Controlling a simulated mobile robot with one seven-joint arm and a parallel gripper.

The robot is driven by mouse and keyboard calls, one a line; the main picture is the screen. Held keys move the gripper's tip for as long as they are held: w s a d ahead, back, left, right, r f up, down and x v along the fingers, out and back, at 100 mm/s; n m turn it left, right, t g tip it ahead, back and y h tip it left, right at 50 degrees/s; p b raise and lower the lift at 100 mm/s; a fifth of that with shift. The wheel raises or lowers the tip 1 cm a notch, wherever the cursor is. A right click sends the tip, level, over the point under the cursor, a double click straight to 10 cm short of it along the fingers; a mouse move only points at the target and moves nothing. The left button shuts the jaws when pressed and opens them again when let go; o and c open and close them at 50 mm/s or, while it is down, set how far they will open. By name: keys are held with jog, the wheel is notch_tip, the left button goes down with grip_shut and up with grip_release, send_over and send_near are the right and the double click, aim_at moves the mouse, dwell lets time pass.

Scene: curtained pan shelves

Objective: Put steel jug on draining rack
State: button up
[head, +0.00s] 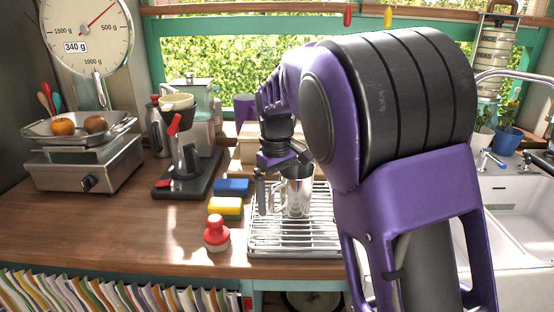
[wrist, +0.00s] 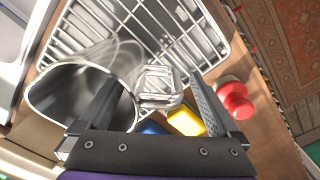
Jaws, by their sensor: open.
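The steel jug (head: 297,192) stands upright on the draining rack (head: 262,240), a silver wire rack on the wooden counter. In the wrist view the jug (wrist: 75,95) is at the left, with its handle (wrist: 160,88) pointing right, and the rack (wrist: 215,40) is beneath it. My gripper (head: 268,195) is at the jug's left, on the handle side. In the wrist view the open fingers (wrist: 155,105) are spread, with the handle between them and one finger overlapping the jug's mouth. I cannot tell whether a finger touches the jug.
A yellow sponge (head: 225,208), a blue sponge (head: 232,187) and a red-topped brush (head: 216,234) sit left of the rack. A lever device (head: 185,165) and scale (head: 85,165) stand farther left. The sink (head: 520,205) is at right. The front left counter is clear.

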notch_tip(320, 180, up, 16)
jog(key=p, duration=0.2)
jog(key=shift+s+f+p, duration=0.2)
jog(key=shift+p, duration=0.1)
jog(key=shift+a, duration=0.1)
grip_shut()
dwell(0.3)
dwell(0.9)
notch_tip(320, 180, up, 12)
jog(key=p, duration=0.2)
jog(key=shift+s, duration=0.15)
dwell(1.1)
jog(key=shift+a, duration=0.1)
